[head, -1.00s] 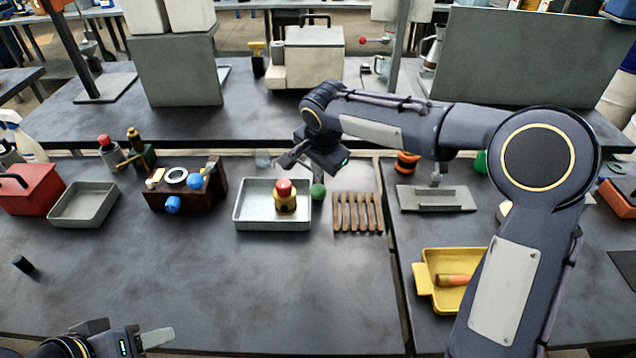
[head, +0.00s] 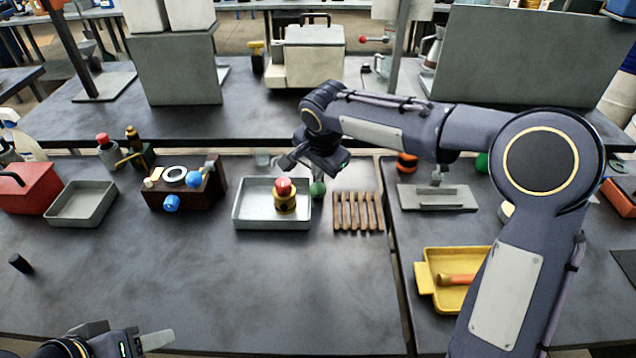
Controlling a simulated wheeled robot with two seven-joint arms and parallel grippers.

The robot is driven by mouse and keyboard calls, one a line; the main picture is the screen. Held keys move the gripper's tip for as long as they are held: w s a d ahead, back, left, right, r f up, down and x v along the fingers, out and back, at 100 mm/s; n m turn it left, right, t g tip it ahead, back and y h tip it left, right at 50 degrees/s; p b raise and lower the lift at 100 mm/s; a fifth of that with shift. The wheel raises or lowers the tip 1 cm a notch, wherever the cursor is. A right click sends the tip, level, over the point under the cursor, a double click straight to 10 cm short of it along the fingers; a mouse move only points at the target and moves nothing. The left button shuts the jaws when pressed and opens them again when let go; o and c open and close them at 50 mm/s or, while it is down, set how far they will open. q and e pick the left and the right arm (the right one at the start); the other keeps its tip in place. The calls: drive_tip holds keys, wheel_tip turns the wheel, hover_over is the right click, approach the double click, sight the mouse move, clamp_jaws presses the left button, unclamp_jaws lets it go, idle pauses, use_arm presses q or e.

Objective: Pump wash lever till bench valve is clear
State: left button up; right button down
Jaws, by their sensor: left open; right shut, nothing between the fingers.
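A brass-yellow fitting with a red top (head: 284,194), which looks like the bench valve, stands upright in a shallow grey metal tray (head: 243,222). A green ball knob (head: 317,189) shows at the tray's right edge; I cannot tell whether it belongs to the wash lever. My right gripper (head: 284,163) is shut and empty. In the picture it is above the tray's back edge, apart from the red top. My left gripper (head: 128,335) is open and empty at the bottom left, well away from the tray.
A slatted wooden rack (head: 358,212) lies right of the tray. A wooden block with blue knobs (head: 185,190), an empty grey tray (head: 80,205) and a red box (head: 25,190) stand left. A yellow tray (head: 440,292) lies right. The front middle of the bench is clear.

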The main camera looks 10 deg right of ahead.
sight(318, 186)
drive_tip(key=shift+s+a+f+b, duration=0.1)
drive_tip(key=shift+s+f+b, duration=0.3)
drive_tip(key=shift+f+b, duration=0.55)
drive_tip(key=shift+s+a+f+b, duration=0.1)
drive_tip(key=shift+s+f+b, duration=0.3)
drive_tip(key=shift+f+b, duration=0.5)
drive_tip(key=shift+s+a+f+b, duration=0.1)
drive_tip(key=shift+s+f+b, duration=0.3)
drive_tip(key=shift+f+b, duration=0.5)
idle(2.4)
drive_tip(key=shift+r, duration=0.3)
drive_tip(key=shift+w+d+r+p, duration=0.1)
drive_tip(key=shift+w+r+p, duration=0.2)
drive_tip(key=shift+r+p, duration=0.35)
drive_tip(key=shift+w+d+r+p, duration=0.1)
drive_tip(key=shift+w+r+p, duration=0.25)
drive_tip(key=shift+r+p, duration=0.35)
drive_tip(key=shift+w+d+r+p, duration=0.1)
drive_tip(key=shift+w+r+p, duration=0.35)
drive_tip(key=shift+r, duration=0.3)
drive_tip(key=shift+w+d+r+p, duration=0.1)
drive_tip(key=shift+w+r+p, duration=0.2)
drive_tip(key=shift+r+p, duration=0.4)
drive_tip(key=shift+r, duration=0.1)
drive_tip(key=r+p, duration=0.1)
drive_tip(key=w+r+p, duration=0.1)
drive_tip(key=r+p, duration=0.1)
drive_tip(key=w+r+p, duration=0.1)
drive_tip(key=shift+d+r, duration=0.15)
drive_tip(key=shift+r, duration=0.05)
